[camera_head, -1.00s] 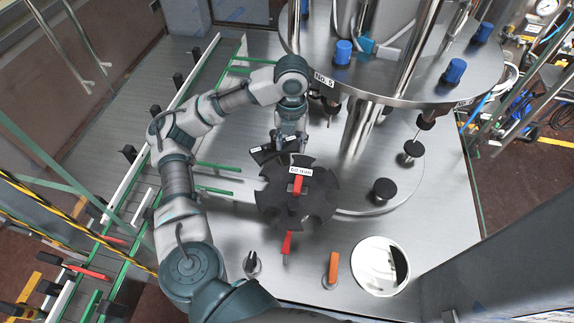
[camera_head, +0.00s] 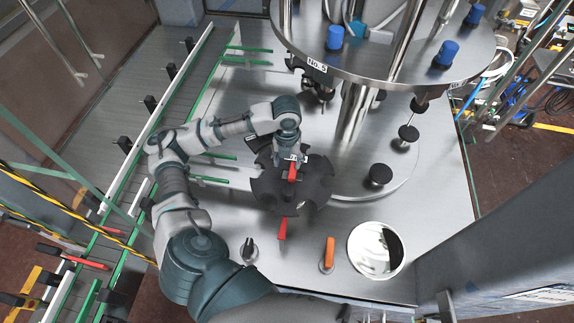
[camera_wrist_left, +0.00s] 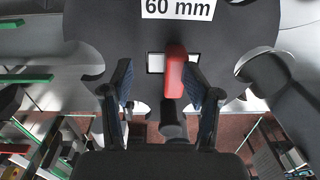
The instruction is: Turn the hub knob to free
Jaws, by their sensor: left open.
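The hub knob (camera_head: 292,172) is a small red bar on top of the black star wheel (camera_head: 312,187). In the wrist view, the red knob (camera_wrist_left: 174,72) stands on the wheel (camera_wrist_left: 235,40) below a "60 mm" label. My left gripper (camera_head: 289,152) is above the hub, at the knob's far side in the head view. In the wrist view, my left gripper (camera_wrist_left: 157,82) is open. Its two fingers flank the red knob, the right one closer, with gaps that look clear. Whether a finger touches it I cannot tell. My right gripper is not in view.
A red handle (camera_head: 282,229), an orange handle (camera_head: 329,251) and a black-topped knob (camera_head: 249,249) stand near the front. A round steel disc top (camera_head: 380,65) with blue caps overhangs behind the wheel. Green and white guide rails (camera_head: 150,140) run along the left.

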